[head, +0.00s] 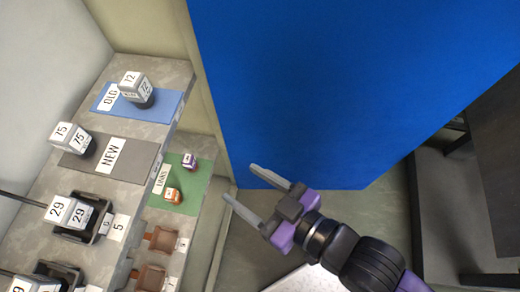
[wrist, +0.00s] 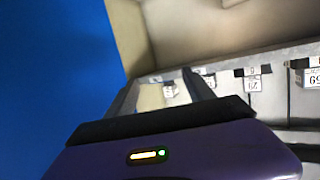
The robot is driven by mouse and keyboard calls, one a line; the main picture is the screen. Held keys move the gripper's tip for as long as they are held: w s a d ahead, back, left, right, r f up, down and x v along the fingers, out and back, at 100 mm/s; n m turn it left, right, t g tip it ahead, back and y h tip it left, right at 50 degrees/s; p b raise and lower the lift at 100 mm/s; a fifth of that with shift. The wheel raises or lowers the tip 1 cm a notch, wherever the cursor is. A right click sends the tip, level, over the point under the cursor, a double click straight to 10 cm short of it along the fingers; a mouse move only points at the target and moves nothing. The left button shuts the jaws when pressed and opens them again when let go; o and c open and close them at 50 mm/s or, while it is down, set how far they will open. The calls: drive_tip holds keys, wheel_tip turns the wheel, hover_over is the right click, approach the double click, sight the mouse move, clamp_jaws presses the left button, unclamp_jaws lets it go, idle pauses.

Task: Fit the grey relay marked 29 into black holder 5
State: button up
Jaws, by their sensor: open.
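The grey relay marked 29 (head: 66,213) sits at the black holder (head: 98,219) whose plate reads 5 (head: 118,226), on the upper shelf in the head view. It looks upright and within the holder's walls; I cannot tell whether it is fully seated. A 29 label (wrist: 252,84) also shows small in the wrist view. My gripper (head: 242,182) is open and empty, well to the right of the shelf and apart from the relay and holder.
Another relay (head: 133,88) stands on the blue OLD mat (head: 168,104). A relay marked 75 (head: 72,138) stands at the left end of the grey NEW mat (head: 131,163). The lower shelf has a green mat (head: 187,205) and brown holders (head: 160,239). A blue panel (head: 340,80) stands behind my gripper.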

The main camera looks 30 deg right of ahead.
drive_tip(key=s+d+m+t+h, duration=0.1)
drive_tip(key=s+d+m+h, duration=0.3)
drive_tip(key=s+d, duration=0.8)
drive_tip(key=shift+s+h, duration=0.8)
drive_tip(key=shift+s, duration=0.25)
drive_tip(key=shift+d, duration=0.1)
